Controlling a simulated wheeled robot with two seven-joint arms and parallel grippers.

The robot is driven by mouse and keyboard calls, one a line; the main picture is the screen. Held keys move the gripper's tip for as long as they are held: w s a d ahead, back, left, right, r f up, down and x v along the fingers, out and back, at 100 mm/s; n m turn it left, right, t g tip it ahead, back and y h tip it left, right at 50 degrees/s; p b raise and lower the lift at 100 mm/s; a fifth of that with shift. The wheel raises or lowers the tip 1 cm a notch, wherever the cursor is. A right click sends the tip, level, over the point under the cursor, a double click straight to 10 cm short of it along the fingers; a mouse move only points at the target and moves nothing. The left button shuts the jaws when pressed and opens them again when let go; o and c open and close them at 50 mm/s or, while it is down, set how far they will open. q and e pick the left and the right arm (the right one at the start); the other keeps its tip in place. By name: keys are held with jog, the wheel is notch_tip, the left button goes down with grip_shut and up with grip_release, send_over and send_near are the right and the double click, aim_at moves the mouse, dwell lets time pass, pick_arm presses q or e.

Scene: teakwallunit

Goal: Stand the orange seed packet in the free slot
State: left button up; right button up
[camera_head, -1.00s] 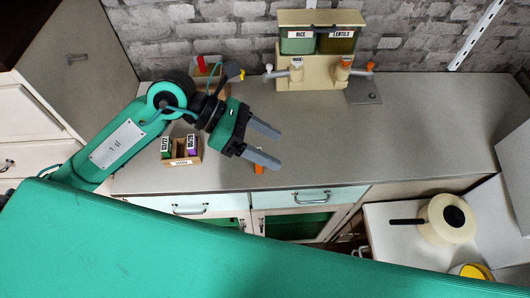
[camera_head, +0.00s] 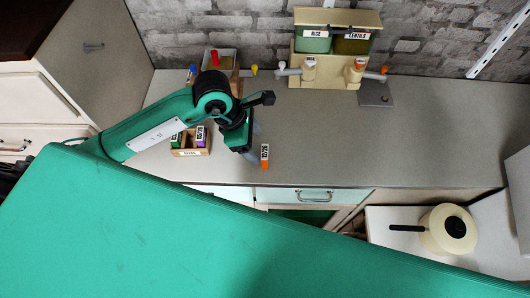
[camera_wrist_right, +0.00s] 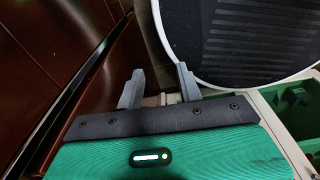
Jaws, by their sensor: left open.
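The orange seed packet (camera_head: 264,156) stands near the counter's front edge, its white label showing. My left gripper (camera_head: 254,145) is open just left of it, fingers foreshortened and partly hidden by the hand. I cannot tell whether they touch the packet. A small wooden seed box (camera_head: 191,153) stands further left, with a green packet (camera_head: 176,139) at its left and a purple packet (camera_head: 200,138) at its right. A free slot lies between them, partly hidden by my arm. In the right wrist view my right gripper (camera_wrist_right: 160,87) is open, with nothing seen between its fingers.
A dispenser (camera_head: 310,74) with rice and lentils bins stands at the back wall. A wooden box (camera_head: 236,86) with coloured items stands behind my left arm. A cream pot (camera_head: 437,238) sits on a lower surface at right.

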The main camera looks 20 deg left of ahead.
aim_at(264, 152)
pick_arm(q)
jog(key=shift+d+f+p, duration=0.15)
jog(key=shift+f+p, duration=0.15)
jog(key=shift+p, duration=0.05)
jog(key=p+x, duration=0.1)
jog(key=x, duration=0.1)
jog(key=p+x, duration=0.1)
jog(key=x, duration=0.1)
jog(key=shift+w+p, duration=0.25)
jog(key=shift+p, duration=0.15)
jog(key=shift+d+f, duration=0.1)
jog(key=shift+f, duration=0.3)
jog(key=c, duration=1.1)
